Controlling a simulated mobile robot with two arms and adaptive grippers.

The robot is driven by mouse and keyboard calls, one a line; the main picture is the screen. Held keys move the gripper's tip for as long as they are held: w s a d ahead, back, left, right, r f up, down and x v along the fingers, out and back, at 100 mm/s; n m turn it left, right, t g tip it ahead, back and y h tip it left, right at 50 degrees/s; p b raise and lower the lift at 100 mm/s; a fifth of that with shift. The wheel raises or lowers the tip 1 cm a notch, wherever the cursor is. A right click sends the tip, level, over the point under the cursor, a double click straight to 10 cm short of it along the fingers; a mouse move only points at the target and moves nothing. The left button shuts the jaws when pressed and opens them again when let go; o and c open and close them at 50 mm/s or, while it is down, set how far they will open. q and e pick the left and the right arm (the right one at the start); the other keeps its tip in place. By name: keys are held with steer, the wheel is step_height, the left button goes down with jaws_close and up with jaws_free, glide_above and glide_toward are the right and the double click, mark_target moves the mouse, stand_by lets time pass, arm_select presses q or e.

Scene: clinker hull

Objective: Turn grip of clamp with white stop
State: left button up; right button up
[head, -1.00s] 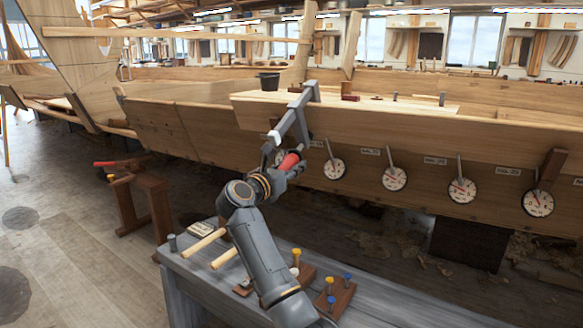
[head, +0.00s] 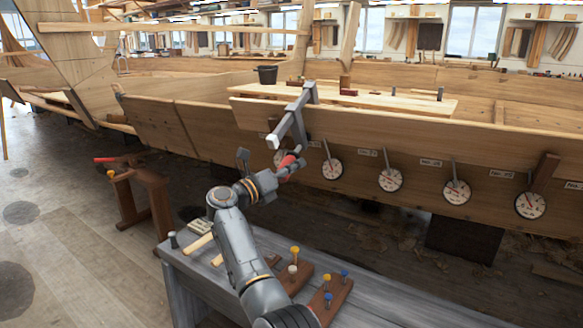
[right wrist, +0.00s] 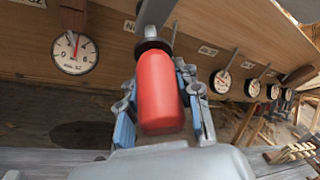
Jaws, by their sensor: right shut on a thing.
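The clamp (head: 293,118) is a grey metal bar clamp hooked over the top edge of the hull plank, with its bar sticking out toward me. A white stop (head: 273,141) caps the near end of the bar. Its red grip (head: 287,161) hangs below the bar and fills the middle of the right wrist view (right wrist: 161,92). My right gripper (head: 287,168) is shut on the red grip, with fingers on both sides of it in the right wrist view (right wrist: 161,105). The grip's far side is hidden. My left gripper is not in view.
Several round dials (head: 390,180) hang along the hull planking (head: 360,140). A grey bench (head: 390,290) stands below, with pegged wooden blocks (head: 325,300) on it. A sawhorse (head: 150,200) stands at the left.

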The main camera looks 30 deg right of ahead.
steer(key=shift+n+g, duration=0.3)
steer(key=shift+r+h, duration=0.1)
steer(key=shift+h, duration=0.2)
steer(key=o, duration=1.2)
steer(key=v, duration=1.2)
